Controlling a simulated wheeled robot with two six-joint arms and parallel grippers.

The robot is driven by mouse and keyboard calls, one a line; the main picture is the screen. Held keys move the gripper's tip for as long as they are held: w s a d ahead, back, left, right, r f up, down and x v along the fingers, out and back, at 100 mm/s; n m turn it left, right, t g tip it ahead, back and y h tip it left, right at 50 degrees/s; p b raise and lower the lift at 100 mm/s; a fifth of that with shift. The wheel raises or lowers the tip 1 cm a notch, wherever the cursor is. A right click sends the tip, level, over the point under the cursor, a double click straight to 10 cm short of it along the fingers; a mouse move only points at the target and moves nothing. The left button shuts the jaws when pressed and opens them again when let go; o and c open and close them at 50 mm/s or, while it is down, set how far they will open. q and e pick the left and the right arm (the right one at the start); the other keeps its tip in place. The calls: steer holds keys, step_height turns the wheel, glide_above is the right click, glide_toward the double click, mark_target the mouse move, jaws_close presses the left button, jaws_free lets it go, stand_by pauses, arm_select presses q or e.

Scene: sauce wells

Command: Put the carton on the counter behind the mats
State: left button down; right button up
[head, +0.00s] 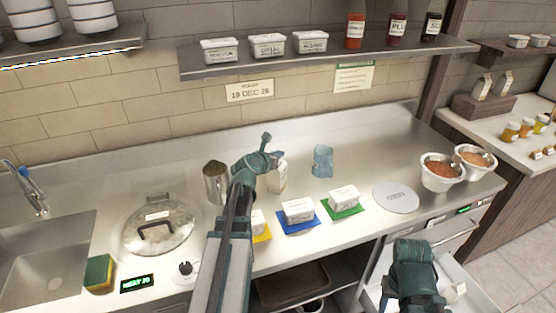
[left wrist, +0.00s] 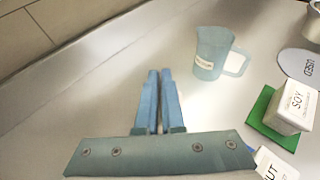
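A white carton (head: 278,178) stands upright on the counter behind the mats, partly hidden by my left gripper. The yellow mat (head: 263,238), blue mat (head: 285,227) and green mat (head: 357,209) lie in a row, each with a white tub. My left gripper (head: 268,146) is beside and above the carton. In the left wrist view its two fingers (left wrist: 160,90) are together with nothing seen between them; the carton does not show there. My right gripper (head: 415,290) is low at the right, over an open drawer; its fingers cannot be made out.
A blue jug (head: 322,161) stands right of the carton, a metal canister (head: 215,182) left of it. A lidded pot (head: 158,228) is farther left. A grey disc (head: 396,197) and two bowls (head: 441,172) are at the right. A shelf (head: 330,57) hangs above.

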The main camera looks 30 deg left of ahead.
arm_select(q)
steer(key=shift+r, duration=0.1)
steer(key=shift+f, duration=0.25)
steer(key=c, duration=1)
jaws_free()
steer(key=shift+r, duration=0.1)
steer(key=shift+c, duration=0.2)
steer(key=shift+r, duration=0.15)
steer(key=shift+s+r+p, duration=0.2)
steer(key=shift+s+p, duration=0.1)
steer(key=shift+s, duration=0.05)
steer(key=a+p+v, duration=0.1)
steer(key=p+v, duration=0.3)
steer(key=v, duration=0.7)
steer(key=shift+d, duration=0.45)
